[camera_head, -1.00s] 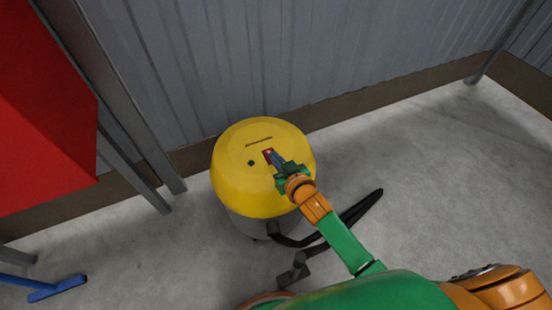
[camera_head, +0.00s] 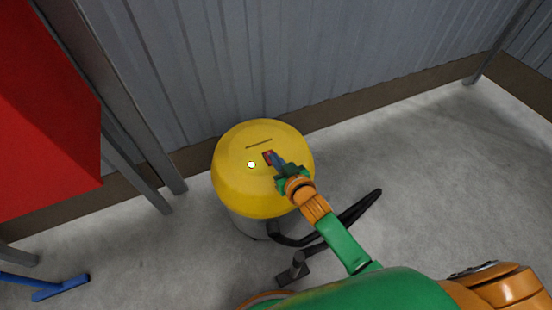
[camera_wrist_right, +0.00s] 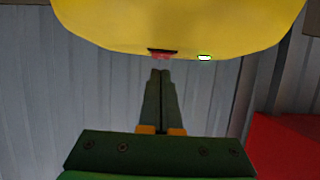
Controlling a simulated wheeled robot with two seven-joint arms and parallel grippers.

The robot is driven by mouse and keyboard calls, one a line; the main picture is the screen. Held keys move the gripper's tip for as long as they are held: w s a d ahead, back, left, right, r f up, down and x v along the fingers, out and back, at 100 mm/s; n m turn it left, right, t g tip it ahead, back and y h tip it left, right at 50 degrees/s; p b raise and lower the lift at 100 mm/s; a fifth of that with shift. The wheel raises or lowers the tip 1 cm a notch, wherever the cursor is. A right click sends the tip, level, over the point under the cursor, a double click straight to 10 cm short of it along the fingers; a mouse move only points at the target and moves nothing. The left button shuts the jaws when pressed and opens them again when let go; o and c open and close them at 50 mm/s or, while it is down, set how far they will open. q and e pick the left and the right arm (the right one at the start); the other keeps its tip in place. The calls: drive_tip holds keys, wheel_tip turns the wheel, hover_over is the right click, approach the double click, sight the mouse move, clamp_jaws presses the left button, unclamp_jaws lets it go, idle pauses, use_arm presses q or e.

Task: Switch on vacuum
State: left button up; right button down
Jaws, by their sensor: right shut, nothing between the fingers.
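The vacuum (camera_head: 237,187) stands on the floor against the wall, with a yellow top and a grey lower body. It also shows in the right wrist view (camera_wrist_right: 180,22). A red switch (camera_head: 267,157) sits on its top, and it shows in the right wrist view too (camera_wrist_right: 162,54). A small indicator light (camera_head: 251,165) beside the switch glows white-green. My right gripper (camera_head: 273,157) is shut and empty, its fingertips at the switch. Whether they touch it I cannot tell. My left gripper is not in view.
A black hose (camera_head: 362,208) and a floor nozzle (camera_head: 292,270) lie by the vacuum. A red panel (camera_head: 45,110) and grey posts stand at the left, with a blue-footed object (camera_head: 60,288) below. The corrugated wall (camera_head: 330,50) is close behind. The floor at right is clear.

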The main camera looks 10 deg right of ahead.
wheel_tip(320, 180, up, 3)
drive_tip(key=p, duration=0.3)
drive_tip(key=shift+d, duration=0.1)
wheel_tip(320, 180, up, 2)
drive_tip(key=shift+s+r+p, duration=0.1)
drive_tip(key=shift+s+p, duration=0.05)
drive_tip(key=shift+p, duration=1.05)
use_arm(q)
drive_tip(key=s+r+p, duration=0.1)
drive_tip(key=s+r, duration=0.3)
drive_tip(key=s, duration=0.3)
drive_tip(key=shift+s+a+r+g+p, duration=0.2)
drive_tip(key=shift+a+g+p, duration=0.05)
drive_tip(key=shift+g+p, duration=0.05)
use_arm(e)
drive_tip(key=s+d, duration=0.1)
drive_tip(key=s, duration=0.9)
drive_tip(key=shift+d, duration=0.4)
